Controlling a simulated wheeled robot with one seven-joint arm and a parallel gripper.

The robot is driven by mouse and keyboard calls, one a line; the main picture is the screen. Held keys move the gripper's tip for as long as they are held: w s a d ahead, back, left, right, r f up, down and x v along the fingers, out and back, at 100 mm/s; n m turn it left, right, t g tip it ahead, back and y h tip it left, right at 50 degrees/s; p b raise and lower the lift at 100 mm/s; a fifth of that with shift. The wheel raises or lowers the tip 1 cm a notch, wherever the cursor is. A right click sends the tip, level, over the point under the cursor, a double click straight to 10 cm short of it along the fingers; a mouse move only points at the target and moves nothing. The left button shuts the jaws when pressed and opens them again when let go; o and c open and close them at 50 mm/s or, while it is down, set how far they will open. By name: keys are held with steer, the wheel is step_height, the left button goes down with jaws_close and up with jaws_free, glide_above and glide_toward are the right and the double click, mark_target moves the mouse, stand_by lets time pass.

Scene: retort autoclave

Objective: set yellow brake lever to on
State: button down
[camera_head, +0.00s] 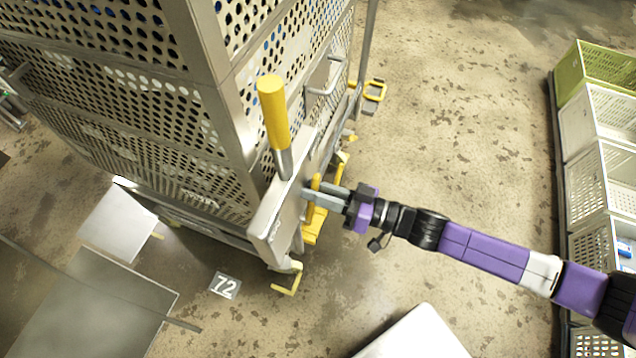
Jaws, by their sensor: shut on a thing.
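A slim yellow lever (311,212) stands at the side of a metal bracket on the perforated cart. I take it to be the brake lever. My gripper (313,194) reaches in from the right and is shut on this lever, with its grey fingers covering part of it. A thicker yellow-gripped handle (273,112) with a metal shank stands upright on top of the bracket, apart from my gripper. No on or off marking is readable, so I cannot tell the brake's setting.
The perforated metal cart (222,95) fills the upper left. Yellow fittings (288,283) sit low at its corner. A column of crates (600,180) lines the right edge. A white surface (415,338) is at the bottom. Floor (450,130) between cart and crates is clear.

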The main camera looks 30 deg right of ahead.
steer(key=c, duration=1.2)
jaws_free()
steer(key=shift+c, duration=0.2)
